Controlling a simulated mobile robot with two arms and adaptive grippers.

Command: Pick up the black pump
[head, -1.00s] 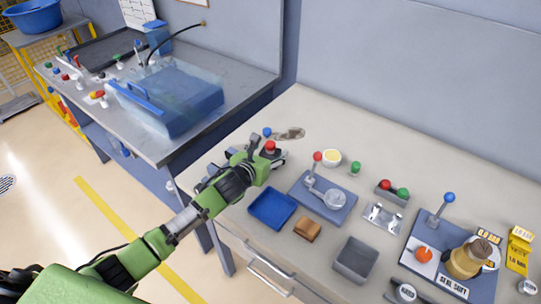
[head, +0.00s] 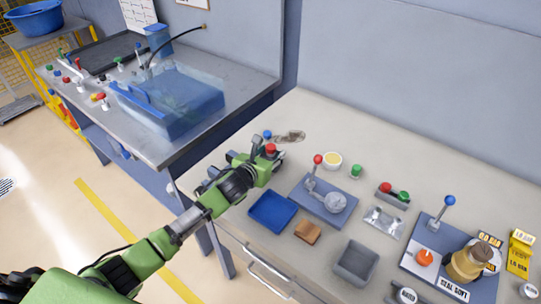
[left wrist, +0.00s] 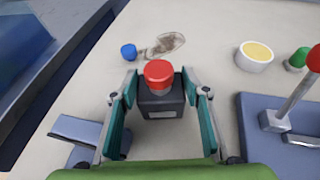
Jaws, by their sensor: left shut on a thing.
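The black pump (left wrist: 160,108) is a dark box with a red rounded top and a pale label on its front. In the left wrist view it stands between the two fingers of my left gripper (left wrist: 161,92), which are shut on it from both sides. In the head view my left gripper (head: 266,162) is at the left part of the beige bench and hides most of the pump; its red top (head: 270,149) shows above the fingers. The pump appears upright at bench level; I cannot tell whether it is lifted. My right gripper is not in view.
A blue knob (left wrist: 129,52) and a dark stain (left wrist: 165,45) lie just behind the pump. To the right are a blue plate with a red-knobbed lever (head: 318,160), a yellow-filled bowl (head: 332,160) and a green knob (head: 356,171). A blue tray (head: 273,226) lies in front.

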